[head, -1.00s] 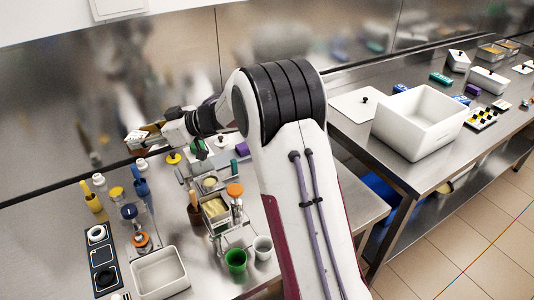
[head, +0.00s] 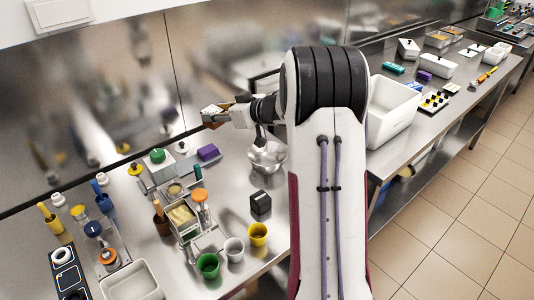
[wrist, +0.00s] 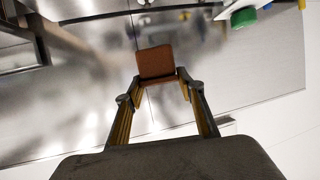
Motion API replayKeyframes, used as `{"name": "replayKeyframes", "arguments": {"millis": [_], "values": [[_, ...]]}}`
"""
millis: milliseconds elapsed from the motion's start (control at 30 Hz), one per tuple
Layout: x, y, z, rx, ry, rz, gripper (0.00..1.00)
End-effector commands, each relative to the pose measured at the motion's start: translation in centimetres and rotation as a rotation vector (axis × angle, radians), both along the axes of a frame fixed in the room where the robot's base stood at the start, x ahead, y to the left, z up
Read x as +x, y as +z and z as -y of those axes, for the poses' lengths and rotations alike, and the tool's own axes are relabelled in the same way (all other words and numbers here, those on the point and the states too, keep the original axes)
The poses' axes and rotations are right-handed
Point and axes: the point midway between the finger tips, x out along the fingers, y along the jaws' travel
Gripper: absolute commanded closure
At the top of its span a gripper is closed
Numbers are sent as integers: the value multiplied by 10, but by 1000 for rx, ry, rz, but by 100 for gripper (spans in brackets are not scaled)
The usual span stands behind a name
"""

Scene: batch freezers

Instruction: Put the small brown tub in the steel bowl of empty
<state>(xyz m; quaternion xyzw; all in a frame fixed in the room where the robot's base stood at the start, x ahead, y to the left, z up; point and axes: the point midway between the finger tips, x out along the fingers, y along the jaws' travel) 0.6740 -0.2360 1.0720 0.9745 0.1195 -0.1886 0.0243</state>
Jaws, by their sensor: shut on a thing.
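The small brown tub (wrist: 156,62) shows in the wrist view as a brown, square-looking piece between the fingertips. My gripper (wrist: 158,80) is shut on it. In the head view my gripper (head: 216,115) is raised before the steel back wall, left of my forearm, and the tub is too small there to make out clearly. A shiny steel bowl (head: 267,158) stands on the bench, below and right of my gripper in the picture, close beside my arm. The bowl's inside is not clear, and the tub is apart from it.
A black box (head: 261,204) and yellow (head: 257,234), white (head: 234,249) and green (head: 208,265) cups stand in front of the bowl. A purple block (head: 208,153) lies to its left. Bottles and trays crowd the left. A white bin (head: 391,112) stands right of my arm.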

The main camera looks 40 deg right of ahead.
Motion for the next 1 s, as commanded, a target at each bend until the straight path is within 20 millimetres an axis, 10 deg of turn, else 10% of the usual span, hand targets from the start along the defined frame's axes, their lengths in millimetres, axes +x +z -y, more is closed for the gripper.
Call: {"name": "replayKeyframes", "arguments": {"millis": [533,1000], "values": [[-68,-2,128,1,-252,-10,85],[-66,-52,124,2,-246,-10,85]]}}
